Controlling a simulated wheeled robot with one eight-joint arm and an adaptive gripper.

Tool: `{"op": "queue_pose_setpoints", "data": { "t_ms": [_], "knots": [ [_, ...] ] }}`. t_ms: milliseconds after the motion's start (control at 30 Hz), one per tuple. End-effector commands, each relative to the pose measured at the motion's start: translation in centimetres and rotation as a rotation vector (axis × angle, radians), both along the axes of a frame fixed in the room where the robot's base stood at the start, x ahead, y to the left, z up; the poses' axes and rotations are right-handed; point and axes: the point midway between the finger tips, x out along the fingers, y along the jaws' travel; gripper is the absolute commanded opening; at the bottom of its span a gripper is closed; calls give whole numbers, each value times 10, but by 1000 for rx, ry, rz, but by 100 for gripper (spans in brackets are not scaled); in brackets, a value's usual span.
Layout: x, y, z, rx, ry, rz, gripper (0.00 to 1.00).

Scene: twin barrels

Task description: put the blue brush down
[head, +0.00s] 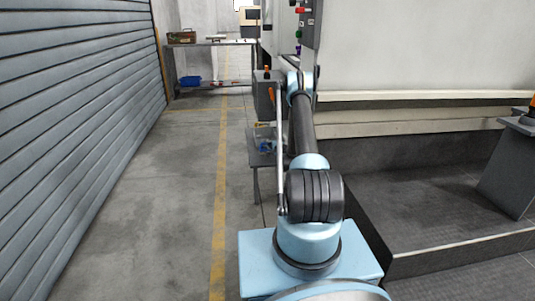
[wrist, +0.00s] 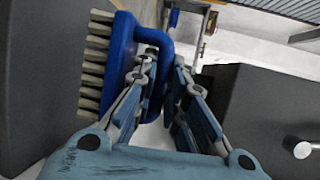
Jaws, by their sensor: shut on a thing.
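The blue brush (wrist: 119,62) with pale bristles (wrist: 95,62) fills the left of the wrist view. Its bristles face left and its looped handle (wrist: 158,42) faces right. My gripper (wrist: 166,68) is shut on the brush, with one finger inside the handle loop and the other on its right side. Part of the handle is hidden behind the fingers. In the head view my arm reaches forward along the machine, and I cannot make out the gripper or the brush there.
A low grey table (head: 257,158) with small items stands left of my arm. A workbench (head: 215,43) with a blue bin (head: 190,82) on its lower shelf stands at the back. The large machine (head: 420,50) is on the right. The floor along the yellow line (head: 221,170) is clear.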

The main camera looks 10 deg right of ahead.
Motion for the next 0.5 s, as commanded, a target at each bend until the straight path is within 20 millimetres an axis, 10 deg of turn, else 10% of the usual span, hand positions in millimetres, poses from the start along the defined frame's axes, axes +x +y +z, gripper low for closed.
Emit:
{"op": "queue_pose_setpoints", "data": {
  "t_ms": [500],
  "knots": [
    [0,-1,-43,0,0,-2,0]
  ]
}}
